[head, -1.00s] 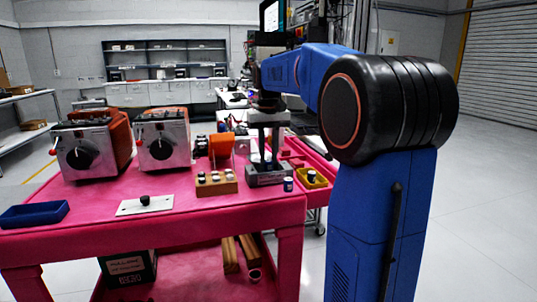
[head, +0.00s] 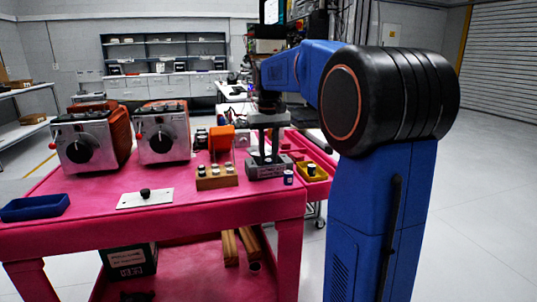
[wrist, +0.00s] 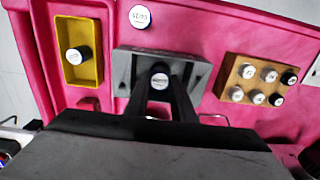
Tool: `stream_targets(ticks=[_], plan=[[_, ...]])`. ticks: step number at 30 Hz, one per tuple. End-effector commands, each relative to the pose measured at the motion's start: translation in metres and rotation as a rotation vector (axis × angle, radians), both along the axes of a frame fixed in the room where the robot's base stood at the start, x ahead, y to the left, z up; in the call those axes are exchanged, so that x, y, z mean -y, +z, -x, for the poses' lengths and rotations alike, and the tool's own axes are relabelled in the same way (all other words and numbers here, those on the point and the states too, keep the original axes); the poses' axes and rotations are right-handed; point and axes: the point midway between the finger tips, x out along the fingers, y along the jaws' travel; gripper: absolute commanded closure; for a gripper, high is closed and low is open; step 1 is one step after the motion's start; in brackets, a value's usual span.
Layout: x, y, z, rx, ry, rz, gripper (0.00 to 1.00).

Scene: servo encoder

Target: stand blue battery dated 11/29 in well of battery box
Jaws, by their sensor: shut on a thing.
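My gripper (wrist: 162,88) is shut on a battery (wrist: 159,79) with a white top; the print on its top is too small to read. In the head view my gripper (head: 267,157) points straight down at the grey battery box (head: 268,172). In the wrist view the held battery is over the middle of the grey box (wrist: 122,72), between its sloped sides. The fingers hide the well, and I cannot tell how deep the battery sits in it. The battery looks upright.
A blue battery with a white top (head: 288,178) stands beside the box. A yellow tray (wrist: 69,25) holds another battery (wrist: 78,55). A wooden rack (head: 217,182) with several batteries stands on the other side. The pink bench front is mostly clear.

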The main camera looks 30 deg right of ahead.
Motion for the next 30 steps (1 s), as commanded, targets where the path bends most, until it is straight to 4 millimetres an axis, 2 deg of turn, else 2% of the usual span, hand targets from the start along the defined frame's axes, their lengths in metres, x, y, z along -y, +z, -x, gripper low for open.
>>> stream_targets(ticks=[5,6,9,15,16,30], plan=[[0.0,-0.0036,-0.0001,0.0,0.0,0.0,0.94],[0.0,-0.0035,-0.0001,0.001,0.0,0.0,0.75],[0.0,-0.0034,-0.0001,0.0,0.0,0.0,0.56],[0.0,-0.0034,0.0,0.0,0.0,0.0,0.56],[0.0,-0.0035,0.0,0.0,0.0,0.0,0.59],[0.0,0.0007,-0.0001,0.0,0.0,0.0,0.59]])
